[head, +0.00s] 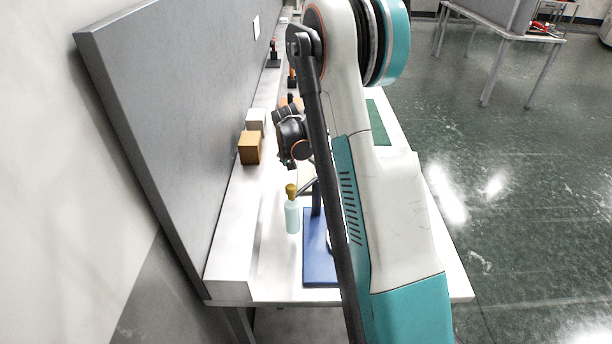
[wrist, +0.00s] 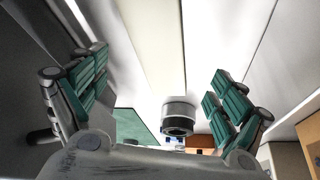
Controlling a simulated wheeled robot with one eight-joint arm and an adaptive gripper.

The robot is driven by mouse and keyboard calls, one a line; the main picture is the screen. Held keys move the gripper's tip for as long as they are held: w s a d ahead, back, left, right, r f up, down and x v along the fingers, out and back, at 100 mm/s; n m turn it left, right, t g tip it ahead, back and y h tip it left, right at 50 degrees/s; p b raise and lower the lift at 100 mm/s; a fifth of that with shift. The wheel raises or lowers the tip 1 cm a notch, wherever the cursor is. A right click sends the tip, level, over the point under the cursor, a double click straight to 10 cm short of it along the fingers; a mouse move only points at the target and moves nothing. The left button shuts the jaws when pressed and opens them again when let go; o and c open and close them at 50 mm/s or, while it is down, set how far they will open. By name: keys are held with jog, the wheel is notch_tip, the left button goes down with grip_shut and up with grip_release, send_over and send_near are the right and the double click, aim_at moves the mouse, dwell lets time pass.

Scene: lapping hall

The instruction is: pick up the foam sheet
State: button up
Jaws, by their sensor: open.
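A flat, pale cream strip that looks like the foam sheet (wrist: 153,45) lies on the white worktop in the wrist view, running up out of the frame. In the head view a small cream patch (head: 306,179) shows beside my arm, perhaps the same sheet; the rest is hidden. My gripper (wrist: 160,88) is open in the wrist view, its green-padded fingers wide apart to the left and right of the strip. Nothing is between the pads, and the gap down to the strip is hard to judge. My arm covers much of the bench in the head view.
A pale bottle with a yellow top (head: 292,215) stands near a blue base (head: 317,262). Brown and white boxes (head: 250,148) sit on the ledge by the grey panel (head: 170,110). A green mat (head: 378,122) lies farther back. A metal-and-black cylinder (wrist: 180,117) stands near the strip.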

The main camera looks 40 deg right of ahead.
aim_at(307, 173)
jog(key=b+x, duration=0.1)
jog(key=x, duration=0.1)
jog(key=b+x, duration=0.1)
jog(key=x, duration=0.2)
jog(key=shift+s, duration=0.2)
jog(key=shift+r, duration=0.1)
jog(key=c, duration=0.8)
jog(key=shift+c, duration=0.2)
